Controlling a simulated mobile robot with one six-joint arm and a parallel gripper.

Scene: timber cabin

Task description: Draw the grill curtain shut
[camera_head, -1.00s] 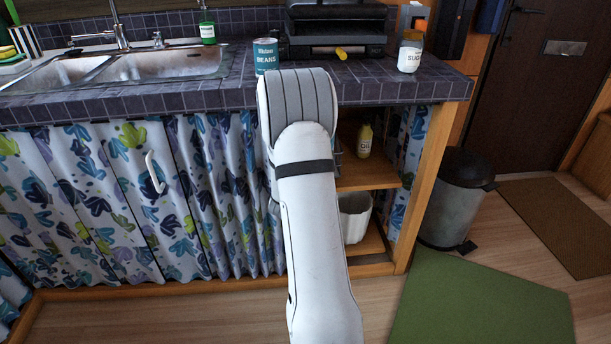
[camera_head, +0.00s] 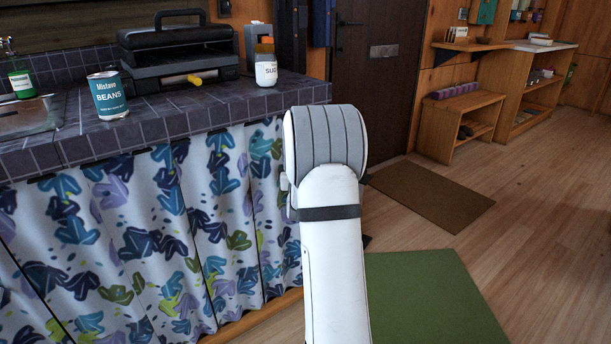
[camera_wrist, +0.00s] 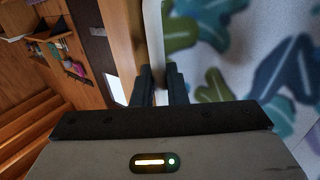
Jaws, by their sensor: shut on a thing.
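The grill curtain (camera_head: 215,220), white with blue, green and purple leaf shapes, hangs spread in folds under the counter below the grill (camera_head: 180,60). In the head view its right edge is hidden behind my arm. In the wrist view the curtain (camera_wrist: 250,60) fills the right side. A white handle (camera_wrist: 153,30) runs down along its edge, beside a wooden post (camera_wrist: 122,30). My gripper (camera_wrist: 160,80) is shut on this handle. In the head view my arm hides the gripper.
A green mat (camera_head: 430,300) and a brown mat (camera_head: 432,195) lie on the floor to the right. Open floor stretches right, toward a wooden bench (camera_head: 458,120).

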